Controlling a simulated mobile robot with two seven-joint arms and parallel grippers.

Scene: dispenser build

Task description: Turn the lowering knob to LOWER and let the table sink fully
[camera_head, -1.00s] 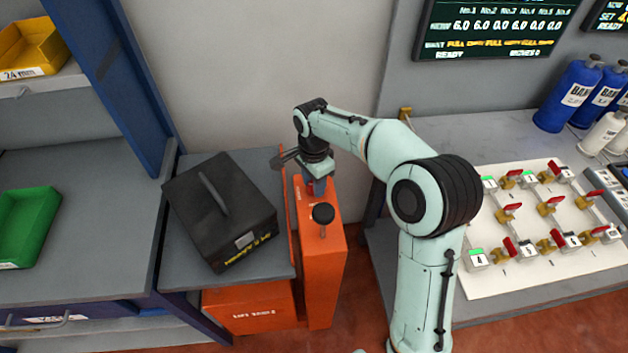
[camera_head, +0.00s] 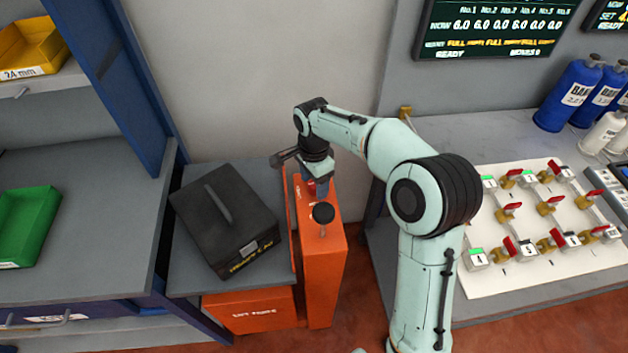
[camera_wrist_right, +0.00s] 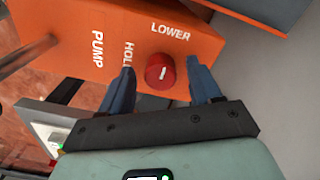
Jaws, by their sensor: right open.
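The lowering knob (camera_wrist_right: 160,71) is red with a white mark, on the orange housing (camera_wrist_right: 60,35) with the labels PUMP, HOLD and LOWER (camera_wrist_right: 170,32). Its mark points roughly toward LOWER in the right wrist view. My right gripper (camera_wrist_right: 160,66) is open, with one blue finger on either side of the knob; I cannot tell whether they touch it. The grey lift table (camera_head: 258,172) stands left of the column and carries a black case (camera_head: 225,215). My left gripper is not in view.
A black ball-ended lever (camera_head: 323,213) sticks up from the column close to my gripper. A blue-framed shelf with a green bin (camera_head: 25,228) is at the left. A bench with a white valve board (camera_head: 530,270) and blue bottles (camera_head: 568,95) is at the right.

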